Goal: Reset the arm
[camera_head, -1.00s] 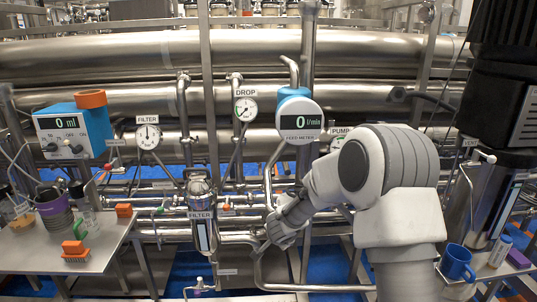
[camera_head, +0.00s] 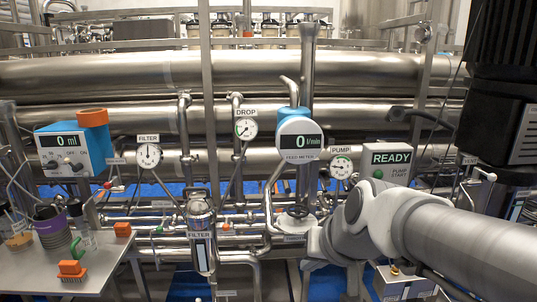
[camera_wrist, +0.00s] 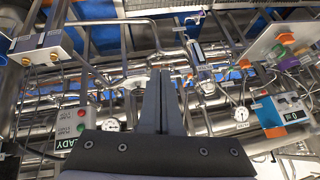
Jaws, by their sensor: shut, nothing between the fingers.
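My gripper (camera_wrist: 162,103) shows in the wrist view as two dark grey fingers side by side, closed together with nothing between them. It points at the pipework, in the air. In the head view my white and grey arm reaches in from the lower right. The gripper's fingers cannot be made out there, hidden behind or lost beside the wrist links.
A pump box (camera_head: 392,160) reading READY stands just behind my arm. A feed meter (camera_head: 299,140) and gauges (camera_head: 149,156) sit along the pipes. A left bench (camera_head: 105,262) holds a cup (camera_head: 52,228) and orange blocks (camera_head: 71,268). Steel pipes fill the space ahead.

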